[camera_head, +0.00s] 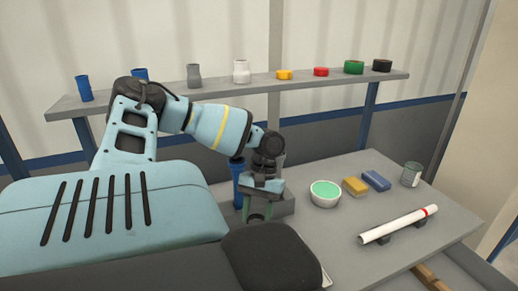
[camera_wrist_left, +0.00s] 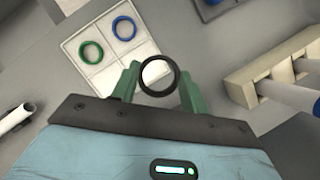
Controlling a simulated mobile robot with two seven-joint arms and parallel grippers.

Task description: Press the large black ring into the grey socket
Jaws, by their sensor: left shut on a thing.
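My left gripper (camera_head: 257,212) is low over the table in the head view, beside a blue pipe (camera_head: 238,188). In the left wrist view its green fingertips (camera_wrist_left: 158,78) are shut on the large black ring (camera_wrist_left: 158,93), which shows as an open circle between them. The ring is hidden in the head view. A grey fitting (camera_head: 194,77) stands upright on the shelf. My right gripper is not in view.
A white divided tray (camera_wrist_left: 75,50) holds a green ring (camera_wrist_left: 91,52) and a blue ring (camera_wrist_left: 124,28). A pale rack (camera_wrist_left: 240,92) stands at right. A bowl (camera_head: 325,196), yellow sponge (camera_head: 355,186), blue block (camera_head: 376,180), can (camera_head: 411,174) and white pipe (camera_head: 395,226) occupy the table.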

